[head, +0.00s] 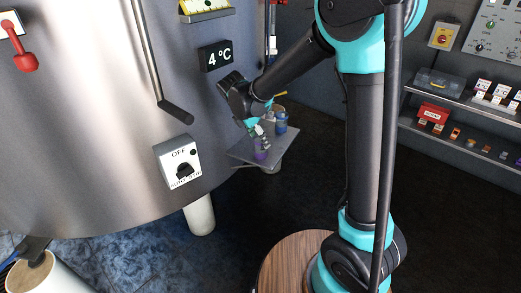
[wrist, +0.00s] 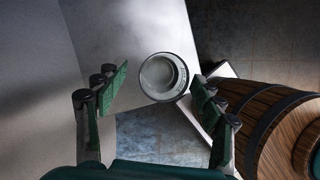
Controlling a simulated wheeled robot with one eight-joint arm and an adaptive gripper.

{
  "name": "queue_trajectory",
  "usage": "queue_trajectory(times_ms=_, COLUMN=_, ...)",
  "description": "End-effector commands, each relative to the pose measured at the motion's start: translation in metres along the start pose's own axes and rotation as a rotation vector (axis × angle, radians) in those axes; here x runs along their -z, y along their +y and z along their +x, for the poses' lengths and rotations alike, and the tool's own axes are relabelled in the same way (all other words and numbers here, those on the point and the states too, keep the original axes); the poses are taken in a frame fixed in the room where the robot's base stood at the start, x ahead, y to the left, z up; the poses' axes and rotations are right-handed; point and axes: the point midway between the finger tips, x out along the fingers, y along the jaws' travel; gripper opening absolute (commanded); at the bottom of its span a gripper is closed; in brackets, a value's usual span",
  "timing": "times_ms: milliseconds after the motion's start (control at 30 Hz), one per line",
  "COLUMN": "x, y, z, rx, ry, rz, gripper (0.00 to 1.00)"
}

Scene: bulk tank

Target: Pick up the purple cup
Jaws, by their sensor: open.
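A small purple cup (head: 260,150) stands on a small grey shelf (head: 245,147) beside the steel tank, in the head view. My gripper (head: 252,124) is above the shelf, just above and left of the cup, and apart from it as far as I can tell. In the wrist view, my gripper (wrist: 160,100) is open, with one green-padded finger at each side. A round, pale-rimmed vessel (wrist: 163,77) shows beyond and between the fingertips, seen from above. No purple shows on it there, so I cannot tell if it is the cup.
A blue container (head: 280,123) stands on the shelf behind the cup, with other small items close by. The tank (head: 95,120) rises at left, with an OFF switch box (head: 178,162) on it. Wall shelves (head: 470,135) with small goods are at right.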

Motion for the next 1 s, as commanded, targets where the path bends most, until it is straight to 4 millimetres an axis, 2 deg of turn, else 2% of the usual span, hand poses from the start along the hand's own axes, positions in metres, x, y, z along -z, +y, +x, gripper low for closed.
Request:
queue_trajectory(times_ms=167, x=0.000, y=-0.001, z=0.010, rx=0.001, ry=0.000, rz=0.001, gripper=0.69)
queue_trajectory(times_ms=500, x=0.001, y=-0.004, z=0.053, rx=0.001, ry=0.000, rz=0.002, gripper=0.69)
queue_trajectory(times_ms=800, x=0.001, y=-0.004, z=0.059, rx=0.000, ry=0.000, rz=0.000, gripper=0.69)
queue_trajectory(times_ms=833, x=0.001, y=-0.004, z=0.059, rx=0.000, ry=0.000, rz=0.000, gripper=0.67)
queue_trajectory(times_ms=1000, x=0.001, y=-0.004, z=0.059, rx=0.000, ry=0.000, rz=0.000, gripper=0.46)
